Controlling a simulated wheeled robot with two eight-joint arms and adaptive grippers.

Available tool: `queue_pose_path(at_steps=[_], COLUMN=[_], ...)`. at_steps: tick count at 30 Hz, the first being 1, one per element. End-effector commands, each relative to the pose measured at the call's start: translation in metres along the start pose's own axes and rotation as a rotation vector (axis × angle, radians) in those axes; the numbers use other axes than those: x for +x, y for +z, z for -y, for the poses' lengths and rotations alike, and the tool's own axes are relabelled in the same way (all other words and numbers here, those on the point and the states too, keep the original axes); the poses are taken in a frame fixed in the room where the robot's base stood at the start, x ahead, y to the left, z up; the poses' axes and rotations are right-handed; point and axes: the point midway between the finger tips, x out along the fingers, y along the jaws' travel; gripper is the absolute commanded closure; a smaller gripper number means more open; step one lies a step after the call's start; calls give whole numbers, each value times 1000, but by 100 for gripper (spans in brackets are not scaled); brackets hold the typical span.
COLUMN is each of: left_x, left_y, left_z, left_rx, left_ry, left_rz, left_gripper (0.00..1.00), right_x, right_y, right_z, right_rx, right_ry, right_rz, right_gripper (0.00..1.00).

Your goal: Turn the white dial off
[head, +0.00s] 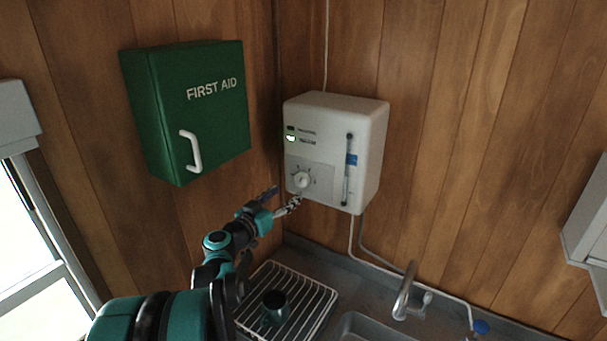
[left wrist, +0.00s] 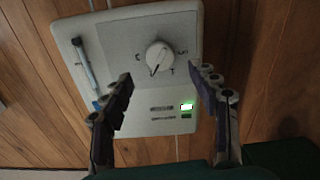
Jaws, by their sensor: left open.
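The white dial (head: 302,180) is a round knob on the grey panel on the front of the white wall heater box (head: 368,130). In the left wrist view the dial (left wrist: 158,55) shows with a dark pointer line and small marks around it. A green light (head: 291,138) is lit on the box; it also shows in the left wrist view (left wrist: 187,106). My left gripper (head: 284,200) is just below and left of the dial in the head view. Its two fingers (left wrist: 160,85) are open and apart, with nothing between them, and the dial lies beyond their tips. My right gripper is not in view.
A green first aid cabinet (head: 215,125) with a white handle hangs left of the box. Below are a wire drying rack (head: 316,297) with a dark mug (head: 275,306), a sink (head: 365,326) and a tap (head: 405,293).

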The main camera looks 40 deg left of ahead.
Motion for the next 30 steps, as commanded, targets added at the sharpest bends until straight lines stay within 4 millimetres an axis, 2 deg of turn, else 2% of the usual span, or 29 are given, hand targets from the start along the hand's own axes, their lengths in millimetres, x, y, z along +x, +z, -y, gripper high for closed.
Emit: queue_pose_path(at_steps=[9,15,25,26,30], left_x=[48,71,76,76,76], left_y=[1,1,0,0,0], left_z=[-1,-1,-1,-1,-1], left_rx=[1,1,1,1,1], left_ry=[4,3,2,2,2], left_rz=[-1,-1,-1,-1,-1], left_gripper=[40,40,40,45,82], right_x=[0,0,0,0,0], right_y=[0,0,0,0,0], right_z=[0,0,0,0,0], right_rx=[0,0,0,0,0], right_ry=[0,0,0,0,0], right_rz=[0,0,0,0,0], right_gripper=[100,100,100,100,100])
